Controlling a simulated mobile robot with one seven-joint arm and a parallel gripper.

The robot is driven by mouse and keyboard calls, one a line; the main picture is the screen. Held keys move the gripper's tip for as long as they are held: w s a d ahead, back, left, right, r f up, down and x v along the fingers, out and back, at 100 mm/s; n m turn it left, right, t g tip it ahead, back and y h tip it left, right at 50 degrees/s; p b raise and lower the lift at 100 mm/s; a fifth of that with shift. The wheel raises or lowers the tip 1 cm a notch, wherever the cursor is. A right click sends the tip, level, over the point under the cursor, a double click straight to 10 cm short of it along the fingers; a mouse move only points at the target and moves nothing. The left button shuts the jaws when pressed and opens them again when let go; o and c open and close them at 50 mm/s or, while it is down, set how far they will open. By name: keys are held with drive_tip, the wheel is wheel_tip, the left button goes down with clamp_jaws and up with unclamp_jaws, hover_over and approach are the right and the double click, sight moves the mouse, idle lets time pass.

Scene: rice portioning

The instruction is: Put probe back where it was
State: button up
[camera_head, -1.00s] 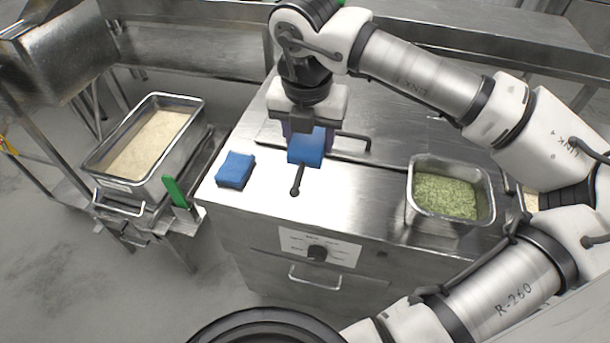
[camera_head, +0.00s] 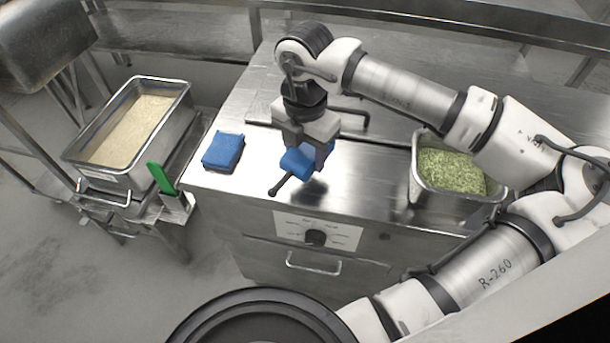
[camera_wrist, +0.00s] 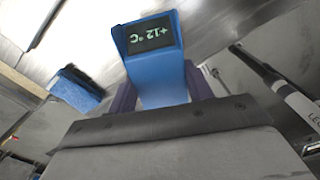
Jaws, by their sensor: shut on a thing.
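The probe (camera_head: 297,163) has a blue body and a dark rod that points down and left, ending in a small round tip. My gripper (camera_head: 310,154) is shut on the blue body and holds it tilted over the front part of the steel counter (camera_head: 345,185). In the wrist view the probe (camera_wrist: 160,75) sits between my purple fingers, with its display reading +12 °C. Its rod is hidden in that view. A blue block (camera_head: 223,151) lies on the counter's left end, apart from the probe. It also shows in the wrist view (camera_wrist: 76,88).
A steel pan of pale grain (camera_head: 128,172) stands at the left, with a green-handled tool (camera_head: 161,178) beside it. A steel pan of green contents (camera_head: 452,198) stands on the right of the counter, below my arm.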

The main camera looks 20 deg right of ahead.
sight(305, 151)
drive_tip(key=shift+f+b, duration=1.2)
drive_tip(key=shift+f, duration=1.75)
drive_tip(key=shift+f, duration=0.2)
drive_tip(key=o, duration=1)
drive_tip(key=shift+c, duration=0.2)
drive_tip(key=shift+r, duration=0.1)
wheel_tip(305, 151, up, 12)
drive_tip(key=shift+r+b, duration=0.1)
drive_tip(key=shift+b, duration=0.75)
